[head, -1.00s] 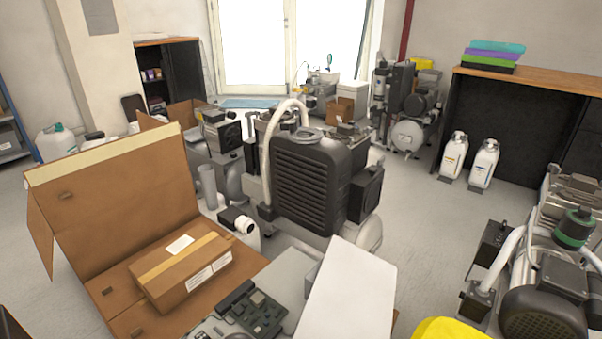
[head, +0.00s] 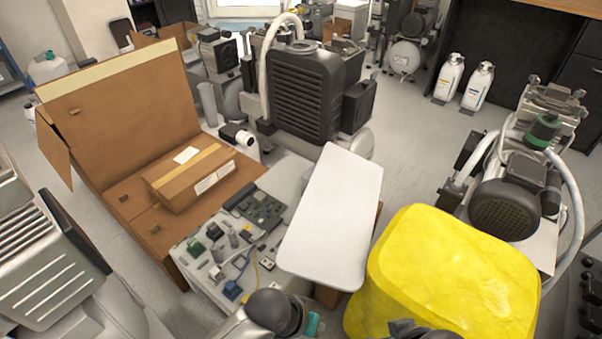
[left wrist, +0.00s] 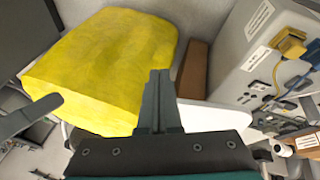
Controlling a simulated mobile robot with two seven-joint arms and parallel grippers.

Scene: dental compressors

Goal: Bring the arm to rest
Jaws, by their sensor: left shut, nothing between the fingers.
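My left gripper (left wrist: 156,102) shows in the left wrist view with its two dark fingers together and nothing between them. It hangs over the area of the yellow block (left wrist: 105,65) and the white board (left wrist: 212,117), apart from both as far as I can tell. In the head view, dark and grey parts of my own arm show at the bottom edge, but I cannot make out the left fingertips there. I do not see my right gripper in either view.
A yellow block (head: 450,270), white board (head: 335,215) and circuit panel (head: 215,270) lie close in front. An open cardboard box (head: 120,120) holds a small carton (head: 190,180). Compressors stand behind (head: 305,95) and right (head: 505,205). Grey floor (head: 415,150) is clear between them.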

